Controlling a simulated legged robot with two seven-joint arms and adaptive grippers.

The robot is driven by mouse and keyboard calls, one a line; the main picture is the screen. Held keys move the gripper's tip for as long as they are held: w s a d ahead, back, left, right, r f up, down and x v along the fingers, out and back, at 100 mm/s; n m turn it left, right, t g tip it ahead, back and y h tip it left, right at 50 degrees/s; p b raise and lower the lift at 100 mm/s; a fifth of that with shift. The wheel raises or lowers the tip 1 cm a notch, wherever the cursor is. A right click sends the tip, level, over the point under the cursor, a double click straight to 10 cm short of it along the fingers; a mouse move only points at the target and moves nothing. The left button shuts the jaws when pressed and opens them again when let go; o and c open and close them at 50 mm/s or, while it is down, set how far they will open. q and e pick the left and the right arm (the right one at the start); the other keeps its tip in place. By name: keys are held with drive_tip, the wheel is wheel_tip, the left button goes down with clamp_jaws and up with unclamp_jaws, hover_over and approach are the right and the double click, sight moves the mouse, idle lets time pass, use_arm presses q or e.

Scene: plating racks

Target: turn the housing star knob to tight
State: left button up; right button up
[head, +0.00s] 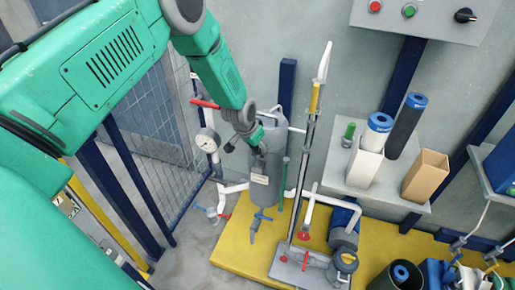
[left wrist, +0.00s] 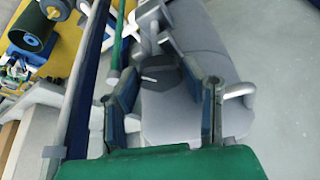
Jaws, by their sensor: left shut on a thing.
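The grey housing (head: 266,190) is an upright cylinder with a pale label, standing on the yellow base in the head view. My left gripper (head: 256,147) is at its upper front, below the handle-like loop on its top. A short white line shows between the fingertips. I take this part to be the star knob, but its star shape and any tight marking cannot be made out. My right gripper is out of view.
A pressure gauge (head: 207,141) and a red-handled pipe stand left of the housing. A tall metal post (head: 308,150) rises close on its right. A shelf (head: 385,186) with filter cartridges is farther right. A mesh fence (head: 170,135) is at left.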

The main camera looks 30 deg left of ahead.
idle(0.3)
use_arm(q)
drive_tip(key=o, duration=1.2)
drive_tip(key=shift+w, duration=0.1)
drive_tip(key=shift+c, duration=0.2)
